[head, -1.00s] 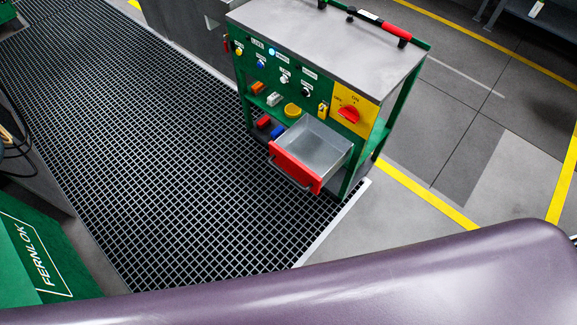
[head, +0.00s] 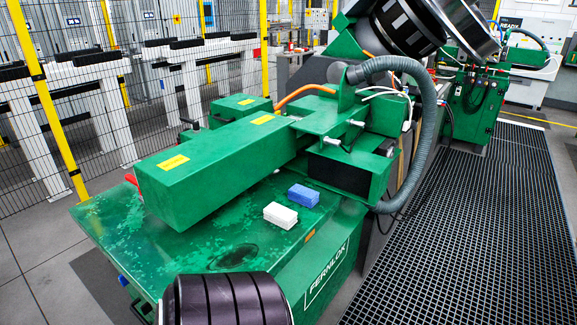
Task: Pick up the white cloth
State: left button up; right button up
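The white cloth (head: 281,215) looks like a small folded, block-shaped stack. It lies on the flat green top of the machine base (head: 140,232), near that top's right edge. A similar blue folded cloth (head: 304,196) lies just behind it and to its right, with a small gap or touching; I cannot tell which. Neither of my grippers is in view in the head view.
A long green machine housing (head: 217,165) rises behind and left of the cloths. A grey hose (head: 428,130) curves down at the right. Dark floor grating (head: 480,235) runs along the right. A mesh fence (head: 60,125) stands at the left.

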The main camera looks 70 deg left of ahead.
aim_at(283, 218)
jog(key=u, duration=2.3)
jog(key=i+l, duration=0.1)
jog(key=l, duration=0.2)
jog(key=i+l+u, duration=0.1)
jog(key=l, duration=0.55)
jog(key=i, duration=0.05)
